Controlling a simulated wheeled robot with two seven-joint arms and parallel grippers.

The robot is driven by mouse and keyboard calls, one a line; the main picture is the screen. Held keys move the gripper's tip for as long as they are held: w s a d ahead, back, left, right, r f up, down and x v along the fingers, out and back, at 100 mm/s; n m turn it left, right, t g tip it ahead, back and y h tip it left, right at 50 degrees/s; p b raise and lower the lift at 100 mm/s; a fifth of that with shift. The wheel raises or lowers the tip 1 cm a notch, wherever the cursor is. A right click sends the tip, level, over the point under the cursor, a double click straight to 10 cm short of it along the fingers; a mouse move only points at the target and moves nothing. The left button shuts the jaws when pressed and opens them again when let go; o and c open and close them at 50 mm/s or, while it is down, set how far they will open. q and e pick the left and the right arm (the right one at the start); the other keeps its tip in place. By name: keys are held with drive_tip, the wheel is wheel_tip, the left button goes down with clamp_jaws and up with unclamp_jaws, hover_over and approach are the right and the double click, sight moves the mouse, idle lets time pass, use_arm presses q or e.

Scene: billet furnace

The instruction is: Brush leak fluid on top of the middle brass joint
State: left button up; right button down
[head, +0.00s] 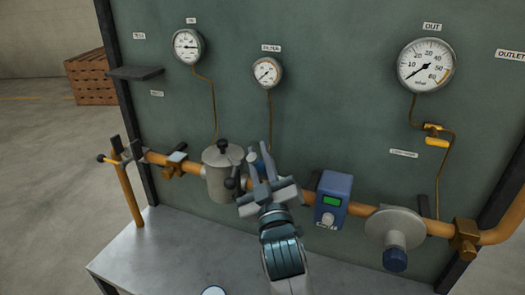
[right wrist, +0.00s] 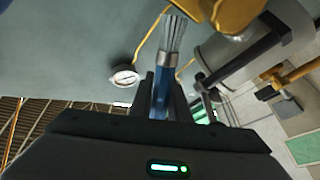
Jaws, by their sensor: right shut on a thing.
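My right gripper (head: 262,165) is in front of the pipe, between the grey filter pot (head: 222,172) and the blue box (head: 332,198). It is shut on the blue handle of a brush (right wrist: 161,92), with the pale bristles (right wrist: 173,35) pointing away from the gripper. A bit of blue also shows between the fingers in the head view. In the right wrist view the bristles are close to a golden brass part (right wrist: 228,12); I cannot tell if they touch. The middle brass joint is hidden behind my gripper in the head view. My left gripper is not in view.
The orange pipe (head: 155,157) runs across a green panel with dial gauges (head: 187,46). A grey disc-shaped regulator (head: 394,228) and a brass fitting (head: 463,238) are at the right. A black-handled lever on the pot stands close by my gripper. The grey bench top (head: 160,250) is mostly clear.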

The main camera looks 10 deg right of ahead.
idle(0.3)
drive_tip(key=shift+s, duration=0.1)
idle(0.4)
drive_tip(key=shift+w+d+f+p, duration=0.1)
drive_tip(key=shift+w+d+p, duration=0.15)
drive_tip(key=shift+w+d, duration=0.45)
drive_tip(key=shift+w+d+f+p, duration=0.1)
drive_tip(key=shift+w+d+p, duration=0.25)
drive_tip(key=shift+w, duration=0.6)
wheel_tip(320, 180, up, 6)
drive_tip(key=p, duration=0.5)
drive_tip(key=shift+p, duration=0.4)
drive_tip(key=shift+r, duration=0.15)
drive_tip(key=shift+r+p, duration=1.45)
drive_tip(key=shift+p, duration=0.05)
